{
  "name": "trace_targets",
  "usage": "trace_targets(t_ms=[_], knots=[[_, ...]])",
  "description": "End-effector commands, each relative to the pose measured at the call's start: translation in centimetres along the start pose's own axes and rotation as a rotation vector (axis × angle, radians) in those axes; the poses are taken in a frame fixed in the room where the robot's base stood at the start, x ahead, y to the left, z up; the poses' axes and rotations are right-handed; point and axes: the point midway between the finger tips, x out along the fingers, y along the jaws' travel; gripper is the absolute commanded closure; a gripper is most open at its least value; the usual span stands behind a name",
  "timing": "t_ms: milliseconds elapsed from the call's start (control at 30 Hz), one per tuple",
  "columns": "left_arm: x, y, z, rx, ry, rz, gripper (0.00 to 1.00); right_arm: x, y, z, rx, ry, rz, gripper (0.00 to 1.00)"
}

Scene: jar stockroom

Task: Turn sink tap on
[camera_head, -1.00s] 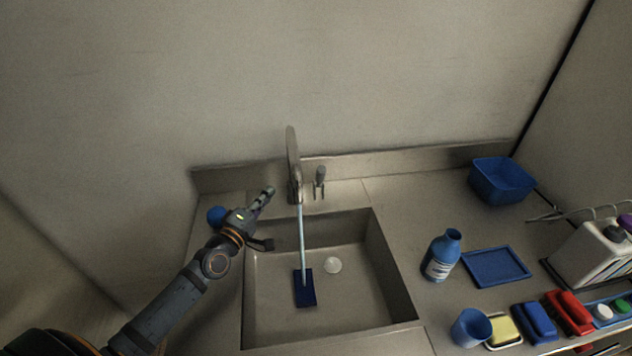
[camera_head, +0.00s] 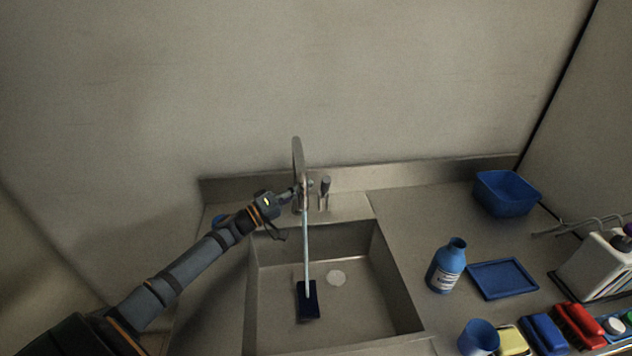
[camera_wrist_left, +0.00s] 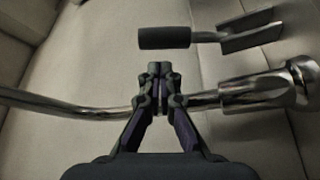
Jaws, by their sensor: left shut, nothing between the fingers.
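The metal tap spout (camera_head: 298,158) rises at the back of the sink (camera_head: 350,315). Its lever (camera_head: 325,188) stands just right of it with a dark grip. My left gripper (camera_head: 304,187) is shut and empty at the spout's base, pointing towards the lever. In the left wrist view the shut fingers (camera_wrist_left: 158,70) overlap the chrome spout pipe (camera_wrist_left: 85,111), and the lever's dark grip (camera_wrist_left: 164,38) lies beyond the tips. Contact cannot be told. A thin pale-blue strip (camera_head: 306,250) runs from near the spout down to the sink; water or a handle, I cannot tell.
A dark blue flat piece (camera_head: 308,305) lies in the sink near a white drain disc (camera_head: 336,278). A blue bottle (camera_head: 446,268), blue tray (camera_head: 502,279), blue tub (camera_head: 505,193) and blue cup (camera_head: 478,338) stand right.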

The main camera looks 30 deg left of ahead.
Motion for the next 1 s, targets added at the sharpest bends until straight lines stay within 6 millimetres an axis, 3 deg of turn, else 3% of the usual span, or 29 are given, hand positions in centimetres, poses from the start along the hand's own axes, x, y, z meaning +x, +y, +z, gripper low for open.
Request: trace_targets(t_ms=[100,300,667,833,1000], knots=[[2.0,0.2,-0.1,-0.003,0.004,0.003,1.00,-0.2,0.0,0.0,0.000,0.000,0.000,0.24],[3.9,0.1,-0.1,-0.001,0.002,-0.001,1.00,-0.6,0.1,0.0,0.000,-0.001,0.000,0.24],[4.1,0.0,0.0,0.000,0.000,-0.002,1.00,-0.6,0.1,0.1,0.000,-0.002,0.000,0.24],[3.6,-0.2,0.9,0.071,-0.002,0.037,1.00,0.3,0.0,0.2,0.000,-0.003,0.000,0.24],[3.0,0.7,2.0,0.102,0.000,0.055,1.00,-2.6,0.2,0.0,0.000,-0.005,0.000,0.24]])
